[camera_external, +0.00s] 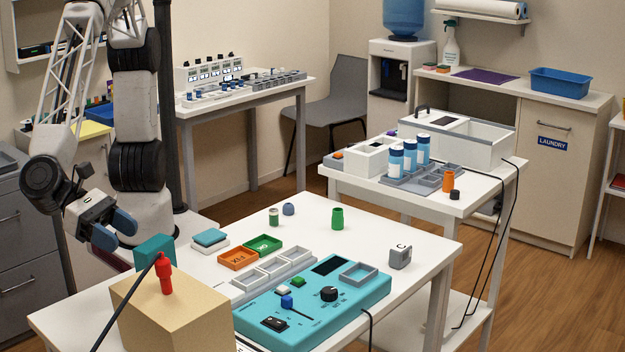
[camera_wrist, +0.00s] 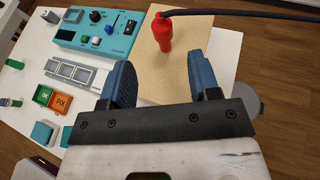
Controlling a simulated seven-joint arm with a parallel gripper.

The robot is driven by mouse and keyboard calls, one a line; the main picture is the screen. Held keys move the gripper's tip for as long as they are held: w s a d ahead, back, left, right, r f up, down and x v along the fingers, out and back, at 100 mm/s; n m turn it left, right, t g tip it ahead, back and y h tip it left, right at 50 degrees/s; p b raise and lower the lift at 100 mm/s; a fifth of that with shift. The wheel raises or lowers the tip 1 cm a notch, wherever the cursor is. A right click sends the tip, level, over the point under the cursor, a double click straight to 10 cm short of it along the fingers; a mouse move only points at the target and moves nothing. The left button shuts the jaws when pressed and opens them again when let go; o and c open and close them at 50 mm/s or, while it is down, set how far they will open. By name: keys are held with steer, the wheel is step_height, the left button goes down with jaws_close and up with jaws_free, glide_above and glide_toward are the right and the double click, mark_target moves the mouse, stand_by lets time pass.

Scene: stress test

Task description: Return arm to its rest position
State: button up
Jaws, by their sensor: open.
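My gripper (camera_external: 112,234) is at the left in the external view, raised above the near left part of the white table (camera_external: 400,225). Its two blue fingers are apart with nothing between them. In the wrist view my gripper (camera_wrist: 160,80) also shows open and empty. A red plug-like piece (camera_external: 165,275) on a black cable stands on a tan box (camera_external: 180,315), to the right of my gripper. In the wrist view the red piece (camera_wrist: 163,35) lies beyond the fingertips, apart from them. A teal block (camera_external: 155,250) is close to my gripper, partly behind the box.
A teal control panel (camera_external: 345,310), a grey divided tray (camera_external: 270,280), orange (camera_external: 238,259) and green (camera_external: 264,246) trays, a green cylinder (camera_external: 338,218) and a grey block (camera_external: 400,257) stand on the table. A second table (camera_external: 470,195) holds bottles. The table's right back part is mostly clear.

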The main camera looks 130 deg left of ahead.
steer(key=shift+a, duration=0.1)
steer(key=s+a+r+n+g, duration=0.2)
steer(key=a+n+g, duration=0.15)
steer(key=a, duration=0.55)
steer(key=s+a+r+n+g+y, duration=0.1)
steer(key=s+a+r+n+g, duration=0.1)
steer(key=a+n, duration=0.5)
steer(key=s+a+r+n+g, duration=0.2)
steer(key=a+n, duration=0.1)
steer(key=a, duration=0.7)
steer(key=s+a+r+n+g+h, duration=0.1)
steer(key=s+a+n+h, duration=0.2)
steer(key=s+a+n, duration=0.4)
steer(key=s+a+r+n+g+h, duration=0.1)
steer(key=s+a+n+h, duration=0.2)
steer(key=s+a+n, duration=0.4)
steer(key=s+n, duration=0.3)
steer(key=s, duration=0.4)
steer(key=shift+s+a+n, duration=0.35)
steer(key=shift+a, duration=0.05)
